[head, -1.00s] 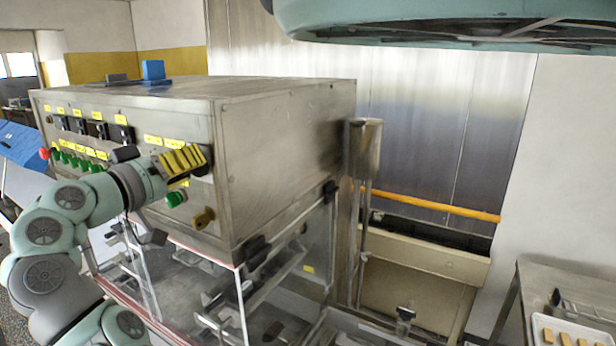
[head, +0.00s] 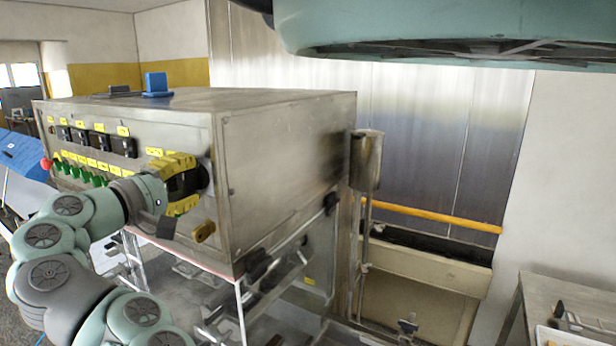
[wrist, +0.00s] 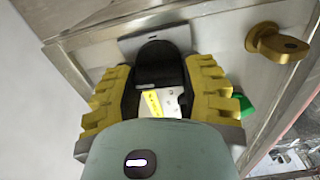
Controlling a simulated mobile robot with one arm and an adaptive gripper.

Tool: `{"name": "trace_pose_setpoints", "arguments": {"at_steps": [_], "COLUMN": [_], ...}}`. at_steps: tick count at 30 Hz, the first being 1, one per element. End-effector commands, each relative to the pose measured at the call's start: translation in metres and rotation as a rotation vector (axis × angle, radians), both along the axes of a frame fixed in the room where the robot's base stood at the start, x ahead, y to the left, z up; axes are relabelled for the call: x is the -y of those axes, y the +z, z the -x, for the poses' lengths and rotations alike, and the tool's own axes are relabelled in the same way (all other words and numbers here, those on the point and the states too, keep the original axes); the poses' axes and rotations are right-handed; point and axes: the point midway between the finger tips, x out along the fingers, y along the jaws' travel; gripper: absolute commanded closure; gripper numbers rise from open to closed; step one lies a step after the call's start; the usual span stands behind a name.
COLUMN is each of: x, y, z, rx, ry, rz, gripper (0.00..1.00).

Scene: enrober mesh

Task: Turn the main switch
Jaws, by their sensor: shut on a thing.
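The main switch (head: 186,183) is a black rotary knob at the right end of the steel machine's front panel. My gripper (head: 182,184) has its yellow fingers above and below the knob in the head view. In the wrist view the black knob (wrist: 159,62) sits between the two yellow fingers (wrist: 160,78), which are shut on it. A yellow label shows between the fingers below the knob. My gripper hides part of the knob and the panel, so any position marks cannot be read.
A brass-coloured handle (head: 203,232) sits below the switch. A green button (wrist: 244,104) shows beside the right finger in the wrist view. Green buttons (head: 82,174) and a red button (head: 46,163) line the panel's left. Clear guard panels lie below the steel box (head: 285,165).

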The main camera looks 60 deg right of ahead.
Motion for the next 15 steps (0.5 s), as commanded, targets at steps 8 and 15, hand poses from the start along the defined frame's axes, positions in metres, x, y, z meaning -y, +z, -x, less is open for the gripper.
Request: {"name": "trace_pose_setpoints", "arguments": {"at_steps": [8, 15], "x": [0.0002, 0.0002], "y": [-0.0008, -0.0012], "z": [0.0, -0.0001], "rx": [-0.084, -0.098], "ry": [-0.001, -0.001], "rz": [0.005, 0.006], "gripper": [0.93, 0.93]}}
